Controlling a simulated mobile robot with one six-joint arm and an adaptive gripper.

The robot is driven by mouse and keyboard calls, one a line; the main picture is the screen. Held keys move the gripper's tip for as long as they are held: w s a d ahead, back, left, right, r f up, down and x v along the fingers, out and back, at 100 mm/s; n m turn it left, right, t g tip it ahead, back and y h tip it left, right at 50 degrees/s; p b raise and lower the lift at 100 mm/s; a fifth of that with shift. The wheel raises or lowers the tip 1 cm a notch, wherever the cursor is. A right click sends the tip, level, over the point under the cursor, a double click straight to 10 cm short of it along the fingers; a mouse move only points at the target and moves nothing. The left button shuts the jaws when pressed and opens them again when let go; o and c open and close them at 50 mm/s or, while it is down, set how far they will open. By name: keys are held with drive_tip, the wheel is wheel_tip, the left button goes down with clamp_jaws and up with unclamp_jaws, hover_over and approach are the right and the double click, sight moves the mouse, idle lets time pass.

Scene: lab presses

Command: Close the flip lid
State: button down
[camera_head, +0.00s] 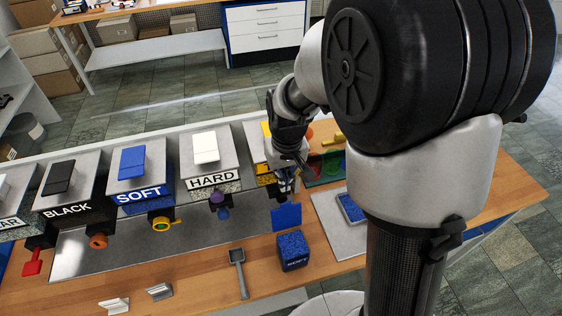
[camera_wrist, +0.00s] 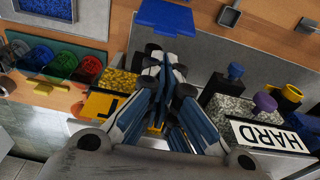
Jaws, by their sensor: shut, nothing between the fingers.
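A blue speckled box (camera_head: 292,254) with a white label stands on the wooden table. Its flat blue lid (camera_head: 287,217) is open and stands up at the box's rear edge. The lid also shows at the top of the wrist view (camera_wrist: 172,26); the box body is outside that view. My gripper (camera_head: 287,182) is behind the lid, beside the yellow-marked dispenser. It is shut and empty, with its fingers (camera_wrist: 165,70) pointing toward the lid in the wrist view. A gap shows between fingertips and lid there.
A row of dispensers, including HARD (camera_head: 212,172), SOFT (camera_head: 142,190) and BLACK (camera_head: 68,205), runs left of my gripper. A grey scoop (camera_head: 238,270) lies left of the box. Coloured round pieces (camera_wrist: 62,65) and a grey tray (camera_head: 328,232) are on the other side.

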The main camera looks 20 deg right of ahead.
wheel_tip(320, 180, down, 6)
drive_tip(key=shift+w+b, duration=0.4)
drive_tip(key=shift+w, duration=0.05)
drive_tip(key=shift+w+f, duration=0.15)
